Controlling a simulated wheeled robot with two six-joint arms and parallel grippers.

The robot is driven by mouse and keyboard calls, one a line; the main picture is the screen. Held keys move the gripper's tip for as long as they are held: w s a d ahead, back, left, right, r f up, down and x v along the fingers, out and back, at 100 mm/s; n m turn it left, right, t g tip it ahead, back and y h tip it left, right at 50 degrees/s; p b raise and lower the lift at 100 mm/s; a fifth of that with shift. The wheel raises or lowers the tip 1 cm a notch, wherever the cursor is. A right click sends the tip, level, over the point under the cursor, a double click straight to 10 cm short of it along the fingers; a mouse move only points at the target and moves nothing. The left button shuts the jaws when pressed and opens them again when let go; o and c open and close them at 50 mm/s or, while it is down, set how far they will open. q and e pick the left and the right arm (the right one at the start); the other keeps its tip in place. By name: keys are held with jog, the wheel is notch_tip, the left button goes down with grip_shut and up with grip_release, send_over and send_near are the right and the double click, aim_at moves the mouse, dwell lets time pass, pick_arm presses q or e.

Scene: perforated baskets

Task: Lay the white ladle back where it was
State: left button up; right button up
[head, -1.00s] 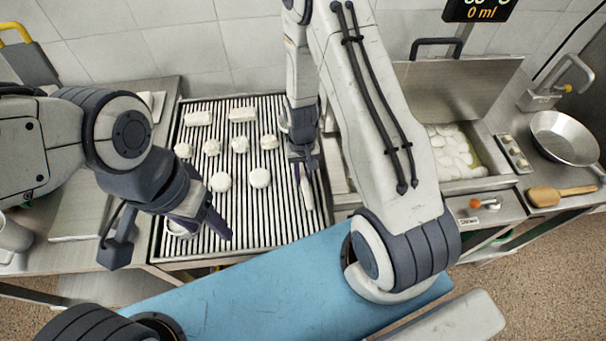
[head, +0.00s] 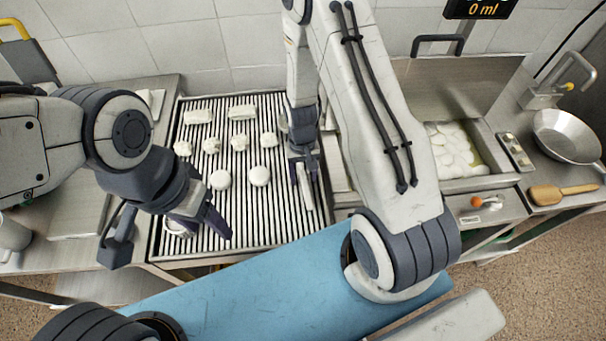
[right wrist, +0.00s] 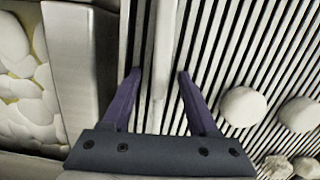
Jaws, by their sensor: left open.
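A long slim white piece, which I take for the white ladle (head: 306,194), lies along the slats at the right side of the ribbed grill (head: 262,215). I cannot make out its bowl. My right gripper (head: 303,174) is directly over it and open. In the right wrist view the white piece (right wrist: 164,50) lies between the two spread fingertips (right wrist: 158,73), with a gap on each side. My left gripper (head: 219,222) is open above the grill's front left part. A white rounded thing (head: 175,229) is partly hidden beside it.
Several white rolls and balls (head: 221,180) lie on the grill, left of the ladle. A fryer-like basin (head: 450,150) with pale pieces stands to the right. Further right are a steel pan (head: 567,137) and a wooden brush (head: 563,194). The grill's front middle is clear.

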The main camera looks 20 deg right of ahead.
notch_tip(320, 180, up, 10)
jog(key=w+b, duration=0.1)
jog(key=shift+d+r, duration=0.15)
jog(key=shift+r, duration=0.05)
dwell(0.4)
jog(key=shift+w, duration=0.1)
jog(key=s+a+r+n+t, duration=0.1)
jog(key=s+a+r+n, duration=0.4)
jog(key=a+r, duration=0.45)
jog(key=s+a+r+n, duration=0.2)
jog(key=s, duration=0.5)
jog(key=s+a+r+n, duration=0.2)
jog(key=s+r, duration=0.1)
jog(key=s, duration=0.4)
jog(key=shift+a+r+n+y+b, duration=0.2)
jog(key=shift+a+n+y+b, duration=0.15)
jog(key=shift+n+y+b, duration=0.05)
